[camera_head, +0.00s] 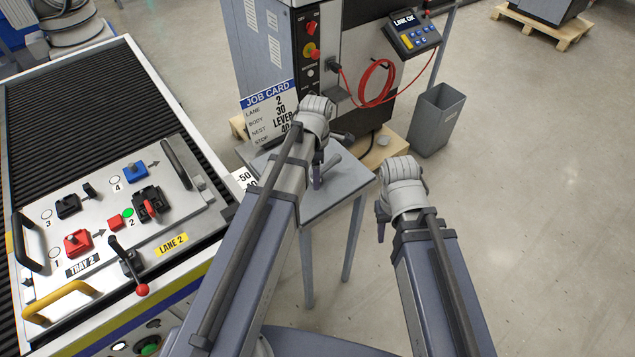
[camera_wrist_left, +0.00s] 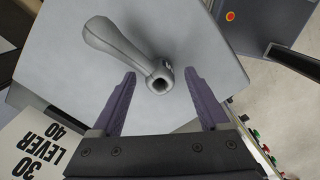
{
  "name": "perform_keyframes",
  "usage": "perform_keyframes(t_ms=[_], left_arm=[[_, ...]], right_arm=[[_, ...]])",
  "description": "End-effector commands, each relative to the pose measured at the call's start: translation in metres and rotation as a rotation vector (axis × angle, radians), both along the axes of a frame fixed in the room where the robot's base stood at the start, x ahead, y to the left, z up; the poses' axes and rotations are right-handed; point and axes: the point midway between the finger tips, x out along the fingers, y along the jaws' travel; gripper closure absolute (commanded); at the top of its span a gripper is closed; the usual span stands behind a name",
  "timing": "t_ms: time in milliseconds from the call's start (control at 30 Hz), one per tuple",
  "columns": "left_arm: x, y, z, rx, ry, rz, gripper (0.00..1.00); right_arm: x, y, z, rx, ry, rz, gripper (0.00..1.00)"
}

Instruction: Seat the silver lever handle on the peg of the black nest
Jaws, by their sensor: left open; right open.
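The silver lever handle (camera_wrist_left: 108,38) lies on a small grey table in the left wrist view, its round hub with a dark hole between my left fingertips. Its bar points to the upper left. It is partly hidden by my arm in the head view (camera_head: 333,166). My left gripper (camera_wrist_left: 160,74) is open around the hub, with gaps to both fingers; it also shows from behind in the head view (camera_head: 317,172). My right gripper (camera_head: 382,222) is open and empty, right of the table. Black blocks sit on the tray at 2 (camera_head: 147,204) and 3 (camera_head: 68,206); I cannot make out the peg.
The tray plate (camera_head: 195,212) on the roller conveyor (camera_head: 80,95) carries red and blue blocks, dark handles, a yellow handle (camera_head: 60,300) and a red-knobbed lever (camera_head: 141,289). The grey table (camera_head: 345,182) stands before a machine cabinet. A grey bin (camera_head: 437,120) stands at right; floor there is clear.

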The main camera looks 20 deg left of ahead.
Motion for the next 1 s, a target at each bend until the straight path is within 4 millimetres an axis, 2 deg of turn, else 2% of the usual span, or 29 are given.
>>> perform_keyframes(t_ms=[33,300,1000], left_arm=[[-0.0001,0.0002,-0.0069,0.000,0.000,0.000,0.22],[-0.0001,0.0002,-0.0051,0.000,0.000,0.000,0.23],[-0.0001,0.0001,-0.0052,0.000,0.000,0.000,1.00]], right_arm=[[0.0000,0.0000,-0.0069,0.000,0.000,0.000,0.57],[0.0000,0.0000,-0.0050,0.000,0.000,0.000,0.57],[0.0000,0.0000,-0.0052,0.000,0.000,0.000,0.57]])
